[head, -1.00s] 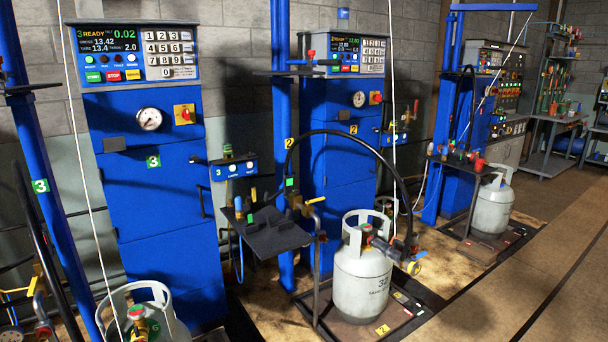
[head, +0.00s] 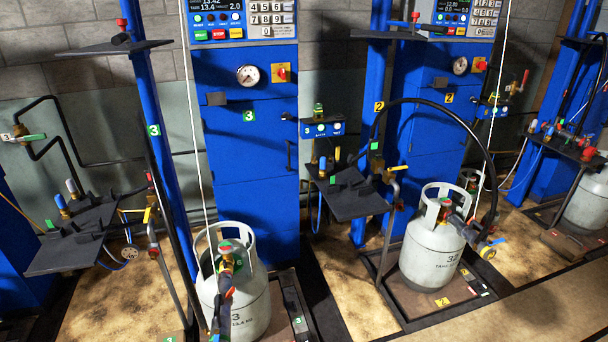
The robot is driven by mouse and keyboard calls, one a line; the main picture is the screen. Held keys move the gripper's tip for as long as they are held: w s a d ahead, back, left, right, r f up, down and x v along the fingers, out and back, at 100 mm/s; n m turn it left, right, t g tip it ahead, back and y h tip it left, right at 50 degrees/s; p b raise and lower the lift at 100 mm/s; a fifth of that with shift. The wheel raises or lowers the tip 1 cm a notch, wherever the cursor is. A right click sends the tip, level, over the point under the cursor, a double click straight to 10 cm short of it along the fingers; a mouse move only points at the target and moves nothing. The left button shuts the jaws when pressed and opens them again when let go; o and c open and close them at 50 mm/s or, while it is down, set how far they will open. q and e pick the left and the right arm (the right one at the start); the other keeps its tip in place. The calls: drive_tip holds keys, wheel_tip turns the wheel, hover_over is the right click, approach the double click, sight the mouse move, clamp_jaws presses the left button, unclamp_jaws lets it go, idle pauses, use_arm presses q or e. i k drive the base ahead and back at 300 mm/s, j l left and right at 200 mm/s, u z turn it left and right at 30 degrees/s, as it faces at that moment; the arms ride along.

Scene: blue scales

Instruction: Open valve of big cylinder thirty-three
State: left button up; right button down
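A grey-white gas cylinder (head: 252,312) stands on the platform of blue scale 3. Its label starts with a 3, and the rest of the number is hidden behind a dark and red fitting (head: 226,290). Its valve (head: 227,250) shows green and red parts inside the collar. I cannot tell whether this valve is open or shut. Another grey-white cylinder marked 32 (head: 430,258) stands at scale 2, with a hose fitting (head: 480,240) beside its collar. Neither of my grippers is in view.
Blue scale cabinet 3 (head: 245,140) stands behind the near cylinder. A dark shelf (head: 352,203) on a post stands between the two cylinders. Another dark shelf (head: 75,240) is at the left. A black hose (head: 475,135) arches over cylinder 32. The floor at lower right is clear.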

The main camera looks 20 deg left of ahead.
sight(225, 248)
drive_tip(key=i+j+z, duration=0.1)
drive_tip(key=j, duration=0.3)
drive_tip(key=i+j+z, duration=0.1)
drive_tip(key=j, duration=0.35)
drive_tip(key=i+j+z, duration=0.1)
drive_tip(key=j, duration=0.3)
drive_tip(key=i+j, duration=0.15)
drive_tip(key=j, duration=0.3)
drive_tip(key=i+z, duration=0.05)
